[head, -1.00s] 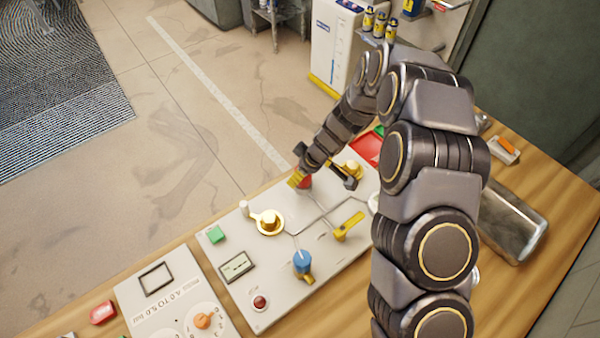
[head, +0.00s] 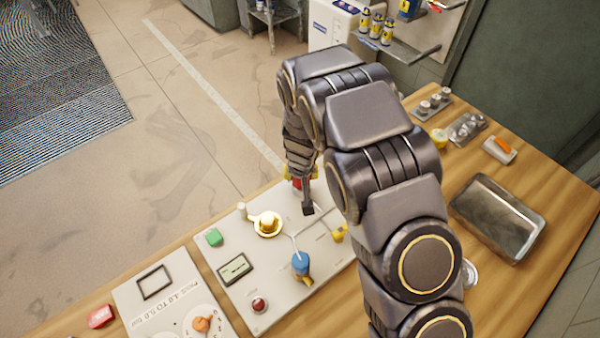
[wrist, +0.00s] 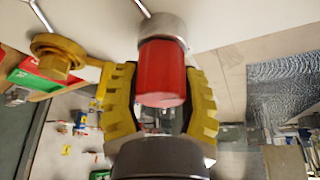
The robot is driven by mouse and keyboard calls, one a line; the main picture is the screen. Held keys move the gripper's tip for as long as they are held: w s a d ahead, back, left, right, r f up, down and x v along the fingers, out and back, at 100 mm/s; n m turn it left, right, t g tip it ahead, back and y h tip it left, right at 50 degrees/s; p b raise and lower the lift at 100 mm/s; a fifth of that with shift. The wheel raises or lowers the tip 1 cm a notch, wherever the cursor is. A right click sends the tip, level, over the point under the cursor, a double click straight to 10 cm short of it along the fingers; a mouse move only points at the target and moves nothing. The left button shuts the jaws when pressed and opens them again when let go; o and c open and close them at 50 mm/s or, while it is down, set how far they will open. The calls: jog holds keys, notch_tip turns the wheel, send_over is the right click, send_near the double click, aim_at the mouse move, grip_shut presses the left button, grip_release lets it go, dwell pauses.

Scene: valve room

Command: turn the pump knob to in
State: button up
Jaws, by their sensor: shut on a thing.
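A red cylindrical knob (wrist: 162,73) with a metal collar (wrist: 161,27) stands on the pale panel (head: 228,292). In the wrist view my gripper (wrist: 160,98) has its yellow ribbed fingers on either side of this knob and is shut on it. In the head view my gripper (head: 297,181) is at the far edge of the panel, and only a little red shows there. My arm hides the panel's right part. I cannot read any label by the knob or tell its setting.
A brass-yellow valve (head: 268,224), a blue knob (head: 301,263), a yellow lever (head: 339,234), a green button (head: 214,237) and a small display (head: 235,268) are on the panel. A metal tray (head: 497,218) lies on the wooden bench to the right.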

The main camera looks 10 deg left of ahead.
jog(key=m, duration=0.2)
jog(key=m+h, duration=0.2)
jog(key=m, duration=0.1)
jog(key=shift+d+m, duration=0.3)
jog(key=m+g+h, duration=0.1)
jog(key=m, duration=0.2)
jog(key=m+h, duration=0.1)
jog(key=m, duration=0.2)
jog(key=shift+s+d+g, duration=0.1)
jog(key=shift+s+g, duration=0.1)
jog(key=shift+g, duration=0.2)
jog(key=m+g, duration=0.1)
jog(key=m, duration=0.2)
jog(key=m+g+h, duration=0.1)
jog(key=m, duration=0.2)
jog(key=shift+s+f, duration=0.1)
jog(key=shift+s, duration=0.1)
jog(key=m+g, duration=0.1)
jog(key=m, duration=0.3)
jog(key=shift+s+m+g, duration=0.15)
jog(key=shift+m+g, duration=0.15)
jog(key=shift+g, duration=0.1)
jog(key=shift+m, duration=0.7)
jog(key=shift+g, duration=0.3)
jog(key=o, duration=1.1)
